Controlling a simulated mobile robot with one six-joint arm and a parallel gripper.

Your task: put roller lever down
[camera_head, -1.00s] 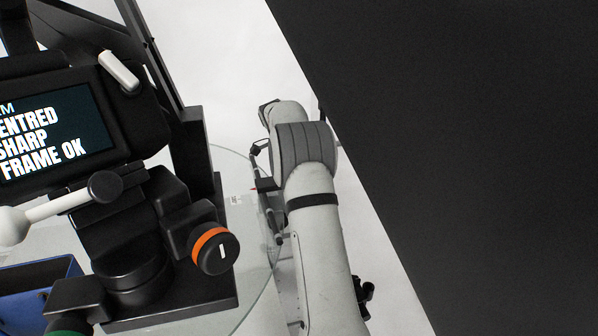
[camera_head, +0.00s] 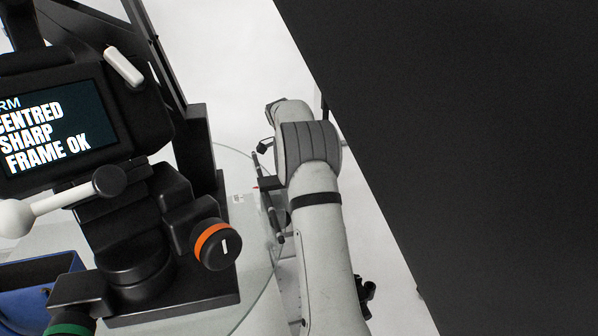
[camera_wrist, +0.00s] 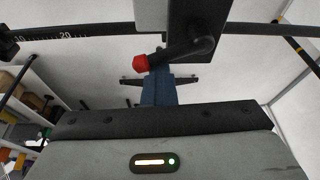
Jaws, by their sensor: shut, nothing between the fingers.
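I cannot single out the roller lever with certainty. In the wrist view a short black lever with a red tip (camera_wrist: 140,62) sticks out from a black block (camera_wrist: 196,25) on a dark scaled rod (camera_wrist: 60,37). In the head view a white-ended lever (camera_head: 52,202) with a black round knob sits below the screen. My arm (camera_head: 318,205) reaches away beside the glass turntable (camera_head: 245,215). My gripper's fingertips show in neither view; the arm hides that end in the head view. Nothing held shows.
A black device with a lit screen (camera_head: 62,128) and an orange-ringed knob (camera_head: 213,245) stands at left. A blue bin (camera_head: 38,290) is at lower left. A large black panel (camera_head: 470,130) fills the right. Shelves with boxes (camera_wrist: 30,105) stand left in the wrist view.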

